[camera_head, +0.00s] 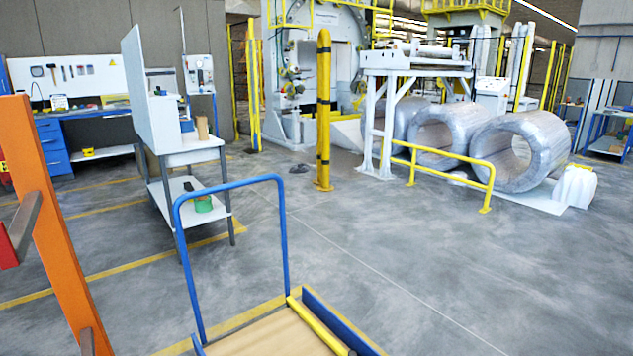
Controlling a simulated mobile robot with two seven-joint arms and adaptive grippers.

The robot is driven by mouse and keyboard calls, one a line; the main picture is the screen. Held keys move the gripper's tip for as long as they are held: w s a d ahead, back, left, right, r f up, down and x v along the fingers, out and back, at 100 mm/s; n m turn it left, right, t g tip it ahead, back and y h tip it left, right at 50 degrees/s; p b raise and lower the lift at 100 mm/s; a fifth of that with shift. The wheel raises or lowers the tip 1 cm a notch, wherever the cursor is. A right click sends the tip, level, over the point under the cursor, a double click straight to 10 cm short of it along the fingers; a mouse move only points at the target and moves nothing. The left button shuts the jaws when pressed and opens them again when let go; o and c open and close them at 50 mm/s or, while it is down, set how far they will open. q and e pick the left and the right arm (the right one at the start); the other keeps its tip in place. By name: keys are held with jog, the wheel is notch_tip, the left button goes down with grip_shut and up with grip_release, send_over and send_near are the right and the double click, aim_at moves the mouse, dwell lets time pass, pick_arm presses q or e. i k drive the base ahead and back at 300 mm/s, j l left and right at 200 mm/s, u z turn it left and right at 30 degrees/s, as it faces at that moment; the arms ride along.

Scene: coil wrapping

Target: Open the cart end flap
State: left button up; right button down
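The cart stands at the bottom centre of the head view, cut off by the lower edge. Its blue tube handle (226,186) rises upright at the far left end. Its wooden deck (268,335) is bare where it shows. A blue panel (340,320), which may be the flap, runs along the deck's right side. A yellow bar (318,326) lies along the panel's inner side. I cannot tell from this view whether the panel is latched. Neither of my grippers is in view.
An orange post (52,215) stands close at the left. A grey work table (192,150) with a lower shelf stands behind the cart. A yellow rail (440,170) guards large wrapped coils (520,150) at the back right. The floor right of the cart is clear.

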aim_at(342, 331)
jog(key=i+l+z, duration=0.6)
jog(key=i+l, duration=0.2)
jog(key=i+l+z, duration=0.1)
jog(key=i, duration=0.3)
jog(key=i+l+z, duration=0.15)
jog(key=i, duration=0.3)
jog(key=l, duration=0.1)
